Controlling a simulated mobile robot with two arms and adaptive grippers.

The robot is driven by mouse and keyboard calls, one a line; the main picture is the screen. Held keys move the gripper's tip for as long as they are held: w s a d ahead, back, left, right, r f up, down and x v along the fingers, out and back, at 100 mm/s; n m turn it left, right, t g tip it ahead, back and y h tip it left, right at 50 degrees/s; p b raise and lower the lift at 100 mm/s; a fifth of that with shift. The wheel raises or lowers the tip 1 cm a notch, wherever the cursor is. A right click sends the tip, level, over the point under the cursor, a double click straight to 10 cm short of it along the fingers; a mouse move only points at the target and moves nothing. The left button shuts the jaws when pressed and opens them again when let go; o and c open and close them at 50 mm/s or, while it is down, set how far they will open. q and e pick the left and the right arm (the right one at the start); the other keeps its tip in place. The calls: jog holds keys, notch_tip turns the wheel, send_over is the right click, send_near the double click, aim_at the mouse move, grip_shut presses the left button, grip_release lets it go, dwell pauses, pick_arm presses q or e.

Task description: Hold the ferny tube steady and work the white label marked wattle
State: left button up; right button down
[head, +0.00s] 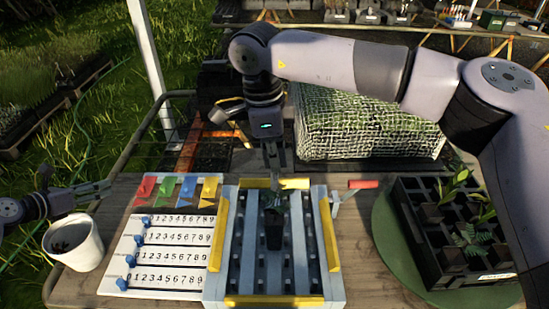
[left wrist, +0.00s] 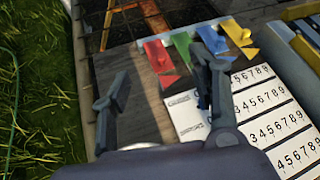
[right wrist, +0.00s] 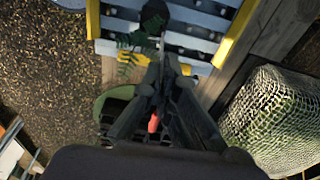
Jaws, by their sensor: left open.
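A dark tube (head: 273,236) with ferny green fronds stands in the grey ribbed tray (head: 334,288); it also shows in the right wrist view (right wrist: 153,20). My right gripper (head: 275,168) points down just behind and above the fronds. No label marked wattle can be read. My left gripper (head: 100,189) is open and empty, left of the number board and above the white cup (head: 75,243); its spread fingers show in the left wrist view (left wrist: 155,90).
A number board (head: 150,262) with blue sliders and coloured flags lies left of the tray. A red-handled tool (head: 362,184) lies right of it. A black crate (head: 440,270) of leafy tubes stands on a green round mat (head: 385,235). A mesh-covered block (head: 365,130) stands behind.

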pick_arm(q)
jog(key=d+f+m+g+h, duration=0.3)
jog(key=d+f+m+h, duration=0.1)
jog(key=d, duration=0.9)
jog(key=m+g+h, duration=0.4)
jog(key=m+g, duration=0.5)
jog(key=m, duration=0.3)
send_near(270, 235)
jog(key=f, duration=0.1)
jog(key=w+f, duration=0.2)
jog(key=f, duration=0.1)
jog(key=shift+d, duration=0.15)
jog(key=shift+x, duration=4.8)
jog(key=shift+w, duration=0.15)
jog(key=shift+c, duration=0.5)
jog(key=c, duration=0.8)
jog(key=shift+o, duration=0.2)
